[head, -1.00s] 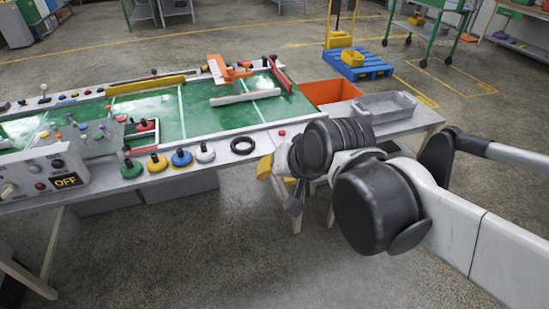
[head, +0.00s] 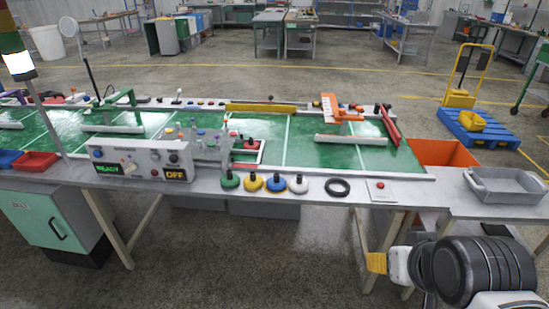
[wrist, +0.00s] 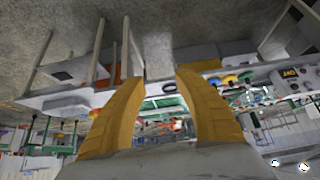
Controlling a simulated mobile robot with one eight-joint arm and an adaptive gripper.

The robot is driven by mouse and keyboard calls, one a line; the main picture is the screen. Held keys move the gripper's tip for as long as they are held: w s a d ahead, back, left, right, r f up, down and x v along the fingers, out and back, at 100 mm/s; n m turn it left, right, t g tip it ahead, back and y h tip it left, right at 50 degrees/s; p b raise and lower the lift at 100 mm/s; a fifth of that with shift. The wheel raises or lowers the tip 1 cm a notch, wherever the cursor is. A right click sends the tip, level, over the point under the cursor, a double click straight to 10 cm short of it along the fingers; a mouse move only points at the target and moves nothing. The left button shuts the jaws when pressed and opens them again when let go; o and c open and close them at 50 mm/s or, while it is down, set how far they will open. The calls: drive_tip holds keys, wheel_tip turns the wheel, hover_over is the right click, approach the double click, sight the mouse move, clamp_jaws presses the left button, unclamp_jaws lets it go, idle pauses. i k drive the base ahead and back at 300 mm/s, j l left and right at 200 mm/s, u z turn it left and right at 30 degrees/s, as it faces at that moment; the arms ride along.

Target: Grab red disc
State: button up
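A small red piece with a black knob (head: 250,144), which looks like the red disc, sits on the green table area behind the row of pucks. Its exact shape is too small to tell. Green (head: 229,181), yellow (head: 252,182), blue (head: 276,183) and white (head: 298,184) discs with black knobs stand along the table's front edge. My gripper (wrist: 156,76) is open and empty in the wrist view, its two yellow fingers apart. In the head view a yellow finger (head: 377,262) shows in front of and below the table edge, right of the discs. The red piece is not clear in the wrist view.
A black ring (head: 338,187) and a plate with a red button (head: 380,184) lie right of the discs. A control box (head: 140,160) stands left. An orange bin (head: 440,152) and grey tray (head: 505,186) are at the right. The floor in front is free.

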sight(249, 145)
drive_tip(key=i+j, duration=0.2)
drive_tip(key=j, duration=0.2)
drive_tip(key=i+j, duration=0.2)
drive_tip(key=j, duration=0.2)
drive_tip(key=i+j, duration=0.25)
drive_tip(key=j, duration=0.15)
drive_tip(key=i+j, duration=0.2)
drive_tip(key=j, duration=0.2)
drive_tip(key=i+j, duration=0.2)
drive_tip(key=j, duration=0.2)
